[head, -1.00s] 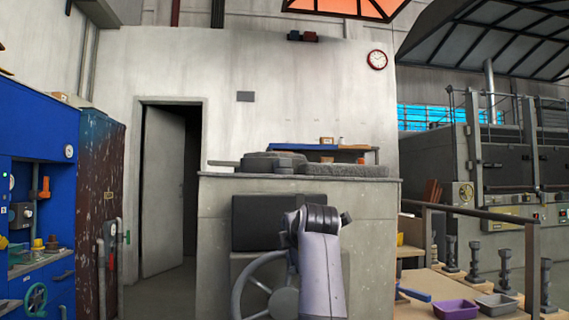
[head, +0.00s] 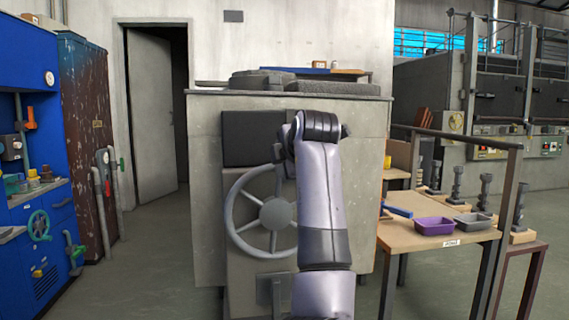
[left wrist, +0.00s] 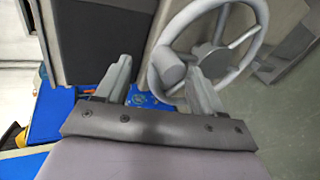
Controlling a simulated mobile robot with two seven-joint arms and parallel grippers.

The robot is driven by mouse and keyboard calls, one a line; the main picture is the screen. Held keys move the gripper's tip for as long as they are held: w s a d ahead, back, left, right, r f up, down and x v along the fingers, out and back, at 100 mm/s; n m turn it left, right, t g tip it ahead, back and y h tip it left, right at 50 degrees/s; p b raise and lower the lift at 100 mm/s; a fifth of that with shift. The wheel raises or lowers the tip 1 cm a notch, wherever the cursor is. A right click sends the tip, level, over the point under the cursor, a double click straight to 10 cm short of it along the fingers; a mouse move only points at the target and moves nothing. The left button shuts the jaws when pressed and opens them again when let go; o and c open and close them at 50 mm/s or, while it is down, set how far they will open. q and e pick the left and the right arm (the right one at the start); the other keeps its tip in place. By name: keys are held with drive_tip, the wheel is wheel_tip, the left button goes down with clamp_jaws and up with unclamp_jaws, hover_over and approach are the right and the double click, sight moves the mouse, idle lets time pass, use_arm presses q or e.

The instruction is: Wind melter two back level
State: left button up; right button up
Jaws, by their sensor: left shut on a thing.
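A grey spoked handwheel (head: 275,213) is on the front of a concrete-grey block (head: 205,150), below a dark panel (head: 250,138). No number on the block is readable. My purple-grey arm stands in front of the wheel's right side in the head view and hides that part and my gripper. In the left wrist view, the wheel (left wrist: 212,58) is at the upper right, with a thick handle (left wrist: 167,75) on its rim. My left gripper (left wrist: 160,90) is shut on this handle, one finger on each side. My right gripper is not in view.
A wooden table (head: 400,234) at the right holds a purple tray (head: 434,226) and a grey tray (head: 473,221). A blue cabinet (head: 40,150) and a rusty brown cabinet (head: 88,140) stand at the left. The floor (head: 160,270) between them and the block is clear.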

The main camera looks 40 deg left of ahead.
use_arm(q)
drive_tip(key=s+d+b, duration=0.1)
drive_tip(key=s+d, duration=0.2)
drive_tip(key=shift+s+d+r, duration=0.15)
drive_tip(key=shift+d+r, duration=0.05)
idle(0.3)
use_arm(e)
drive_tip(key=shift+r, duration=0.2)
use_arm(q)
drive_tip(key=shift+p, duration=0.3)
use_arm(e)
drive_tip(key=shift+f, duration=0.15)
